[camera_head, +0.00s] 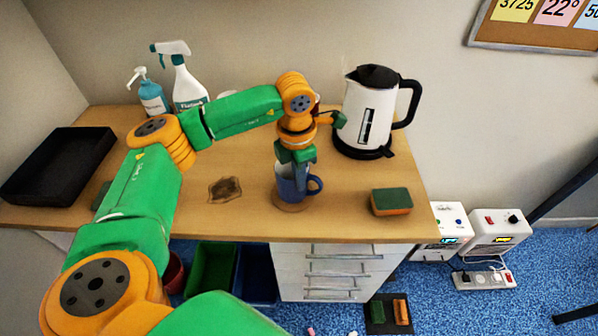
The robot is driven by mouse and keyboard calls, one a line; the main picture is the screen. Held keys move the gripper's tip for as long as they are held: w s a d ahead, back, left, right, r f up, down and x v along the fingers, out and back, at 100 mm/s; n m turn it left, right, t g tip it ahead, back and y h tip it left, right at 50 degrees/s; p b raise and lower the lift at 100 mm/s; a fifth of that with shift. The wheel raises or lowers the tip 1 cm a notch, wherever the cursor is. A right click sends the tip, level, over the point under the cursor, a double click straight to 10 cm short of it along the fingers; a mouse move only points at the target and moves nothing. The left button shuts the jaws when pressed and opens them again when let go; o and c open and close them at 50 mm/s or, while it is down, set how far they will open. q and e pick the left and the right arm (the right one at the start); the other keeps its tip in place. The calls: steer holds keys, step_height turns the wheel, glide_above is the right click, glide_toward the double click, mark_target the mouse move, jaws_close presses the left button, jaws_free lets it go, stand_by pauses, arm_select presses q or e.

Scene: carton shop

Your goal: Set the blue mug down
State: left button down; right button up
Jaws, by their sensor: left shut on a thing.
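The blue mug (290,189) is upright near the front middle of the wooden table, with its handle to the right. It is over a round tan coaster (292,206); I cannot tell whether it touches it. My left gripper (297,168) comes down from above and is shut on the mug at its rim. The gripper's fingertips are partly hidden at the mug. My right gripper is not in view.
A sponge (392,202) lies right of the mug, and a dark stain (225,189) is to its left. A kettle (369,115), a spray bottle (187,88) and a pump bottle (151,97) stand behind. A black tray (57,166) is at the far left.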

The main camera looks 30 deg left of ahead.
arm_select(q)
steer(key=shift+w+a+f, duration=0.1)
steer(key=shift+a+f, duration=0.1)
steer(key=shift+f, duration=0.1)
steer(key=shift+d+f+b, duration=0.1)
steer(key=shift+f+b, duration=0.05)
steer(key=shift+b, duration=0.2)
steer(key=c, duration=1)
jaws_free()
steer(key=shift+d, duration=0.1)
steer(key=shift+c, duration=0.2)
steer(key=shift+r+p, duration=0.3)
steer(key=shift+r, duration=0.1)
steer(key=r+b, duration=0.2)
steer(key=r, duration=0.5)
steer(key=shift+s+r, duration=0.1)
steer(key=shift+s, duration=0.1)
steer(key=r, duration=0.4)
steer(key=shift+s+r, duration=0.2)
steer(key=shift+r, duration=0.1)
